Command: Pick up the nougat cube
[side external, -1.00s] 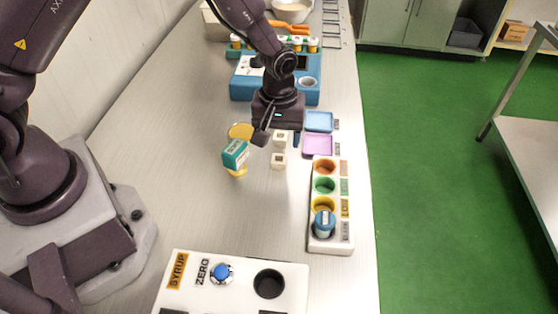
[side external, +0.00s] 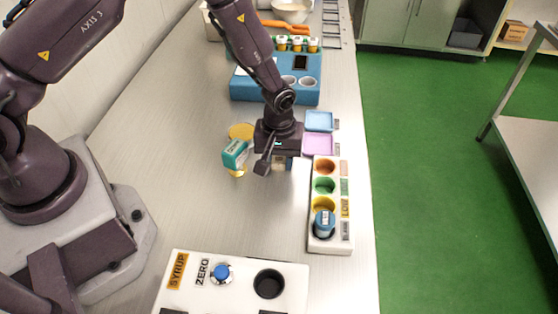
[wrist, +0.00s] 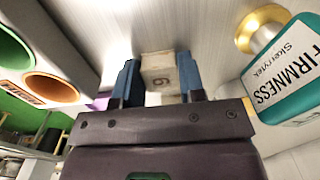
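A cream cube with a dark mark (wrist: 159,77) shows between the two blue fingers of my gripper (wrist: 158,82) in the wrist view. The fingers stand on either side of it with almost no visible gap. I cannot tell whether they press on it. A pale block edge (wrist: 169,99) shows nearer the gripper body. In the side view, my gripper (side external: 280,158) is low over the table. It mostly hides the cubes, leaving a small cream patch (side external: 281,165) beneath it. Which cube is nougat is not readable.
A teal box labelled FIRMNESS (side external: 235,154), on a yellow stand, is close left of my gripper. A lilac tray (side external: 319,143) and a blue tray (side external: 320,121) lie right. A white rack with coloured wells (side external: 331,246) stands front right. The table between gripper and syrup panel (side external: 238,289) is clear.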

